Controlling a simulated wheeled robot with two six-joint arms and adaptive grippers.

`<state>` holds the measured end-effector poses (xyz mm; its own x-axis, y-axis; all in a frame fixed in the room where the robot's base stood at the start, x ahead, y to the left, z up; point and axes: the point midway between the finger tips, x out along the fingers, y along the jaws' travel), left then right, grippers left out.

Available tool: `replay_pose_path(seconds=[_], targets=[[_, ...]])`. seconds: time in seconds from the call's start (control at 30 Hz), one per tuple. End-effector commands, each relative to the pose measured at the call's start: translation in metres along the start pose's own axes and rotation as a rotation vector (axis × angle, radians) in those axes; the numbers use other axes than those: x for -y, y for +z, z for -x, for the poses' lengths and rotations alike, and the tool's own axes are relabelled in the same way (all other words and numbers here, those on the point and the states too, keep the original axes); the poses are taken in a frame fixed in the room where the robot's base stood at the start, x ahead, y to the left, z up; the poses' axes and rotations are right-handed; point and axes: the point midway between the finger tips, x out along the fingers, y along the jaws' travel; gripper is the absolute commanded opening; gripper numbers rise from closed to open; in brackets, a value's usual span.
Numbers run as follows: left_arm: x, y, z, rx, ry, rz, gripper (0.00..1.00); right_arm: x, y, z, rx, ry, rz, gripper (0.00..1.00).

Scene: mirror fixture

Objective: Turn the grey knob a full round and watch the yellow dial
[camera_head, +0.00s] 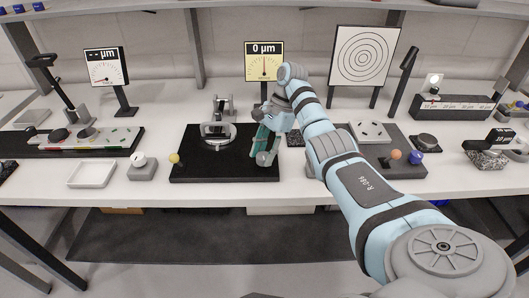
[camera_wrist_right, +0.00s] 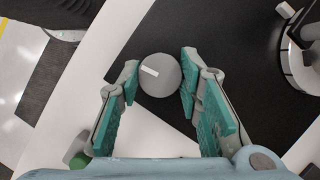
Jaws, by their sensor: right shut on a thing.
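The grey knob (camera_wrist_right: 160,76) is round with a short white mark on its top and sits at the edge of the black base plate (camera_wrist_right: 222,38). My right gripper (camera_wrist_right: 160,68) is shut on it, one teal-padded finger on each side. In the head view my right gripper (camera_head: 264,156) reaches down at the right side of the base plate (camera_head: 206,171) and hides the knob. The yellow dial (camera_head: 264,61) stands behind, reads 0 µm, and its needle points about straight up. My left gripper is not in view.
A round mirror mount (camera_head: 218,130) stands on the base plate, with a yellow ball (camera_head: 174,158) at its left front. A target board (camera_head: 362,56) stands behind my right arm.

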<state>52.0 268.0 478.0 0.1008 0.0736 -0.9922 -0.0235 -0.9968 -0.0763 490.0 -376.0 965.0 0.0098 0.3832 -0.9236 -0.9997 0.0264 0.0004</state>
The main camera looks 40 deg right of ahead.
Motion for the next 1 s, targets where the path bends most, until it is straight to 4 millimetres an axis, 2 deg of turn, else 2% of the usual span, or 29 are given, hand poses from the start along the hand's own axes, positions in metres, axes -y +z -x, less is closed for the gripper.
replay_pose_path(seconds=[0.3, 0.33, 0.43, 0.87, 1.0], targets=[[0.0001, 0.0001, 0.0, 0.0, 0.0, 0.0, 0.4, 0.0005, 0.0, 0.0004, -0.001, -0.002, 0.001, 0.04], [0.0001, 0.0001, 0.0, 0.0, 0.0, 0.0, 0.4, 0.0005, 0.0, 0.0004, -0.001, -0.002, 0.001, 0.37], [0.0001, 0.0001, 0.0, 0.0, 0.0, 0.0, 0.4, 0.0004, 0.0, 0.0004, -0.001, -0.001, 0.001, 0.53], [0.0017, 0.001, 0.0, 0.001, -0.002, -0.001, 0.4, 0.0, -0.0002, 0.0, -0.001, -0.001, -0.003, 0.53], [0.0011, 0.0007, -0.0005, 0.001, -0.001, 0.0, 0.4, -0.0007, -0.0008, -0.0006, -0.003, -0.028, -0.063, 0.53]])
